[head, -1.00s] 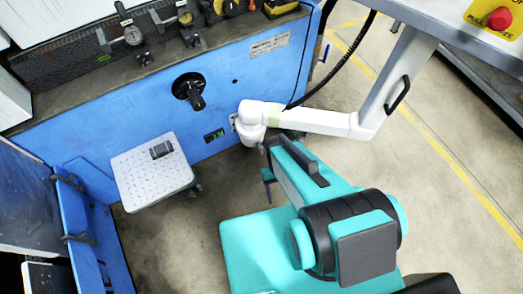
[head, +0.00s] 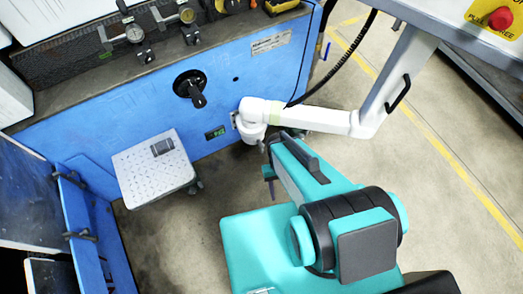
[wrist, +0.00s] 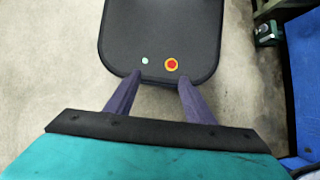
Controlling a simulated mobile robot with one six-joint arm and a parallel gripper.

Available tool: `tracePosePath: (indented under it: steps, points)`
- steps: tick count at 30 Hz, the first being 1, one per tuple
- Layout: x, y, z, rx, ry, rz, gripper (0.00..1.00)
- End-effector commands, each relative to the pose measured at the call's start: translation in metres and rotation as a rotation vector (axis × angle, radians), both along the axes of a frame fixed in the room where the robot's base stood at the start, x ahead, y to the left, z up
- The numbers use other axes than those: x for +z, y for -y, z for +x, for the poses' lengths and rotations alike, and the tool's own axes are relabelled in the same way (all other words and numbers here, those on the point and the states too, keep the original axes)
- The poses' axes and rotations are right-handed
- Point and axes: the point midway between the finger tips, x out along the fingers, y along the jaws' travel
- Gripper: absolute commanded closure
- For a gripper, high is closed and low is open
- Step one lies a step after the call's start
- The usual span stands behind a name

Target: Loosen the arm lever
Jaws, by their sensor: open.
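A white jointed support arm (head: 315,119) reaches from the blue machine front to a grey post at the right. I cannot make out for certain which part is the arm lever; no small lever shows clearly on this arm. My gripper (head: 267,168) is below the arm's left joint (head: 252,119), partly hidden by my own teal arm. In the wrist view my gripper (wrist: 154,77) has its two dark purple fingers apart, with nothing between them.
A black handle (head: 397,95) is on the grey post. A black crank (head: 190,86) is on the blue machine (head: 130,112). A metal-topped step (head: 152,175) stands before it. Gauges lie on the ledge. The right-hand floor (head: 430,170) is clear.

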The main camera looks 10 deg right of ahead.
Motion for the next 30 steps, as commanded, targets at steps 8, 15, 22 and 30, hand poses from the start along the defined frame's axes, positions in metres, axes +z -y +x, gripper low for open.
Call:
tracePosePath:
  steps: [8,15,22,30]
  points:
    - [-0.025,0.000,-0.002,0.003,-0.009,0.001,0.99]
    - [-0.046,0.000,-0.004,0.006,-0.019,0.003,1.00]
    - [-0.047,0.000,-0.004,0.007,-0.021,0.004,1.00]
    - [-0.047,0.000,-0.005,0.007,-0.021,0.004,1.00]
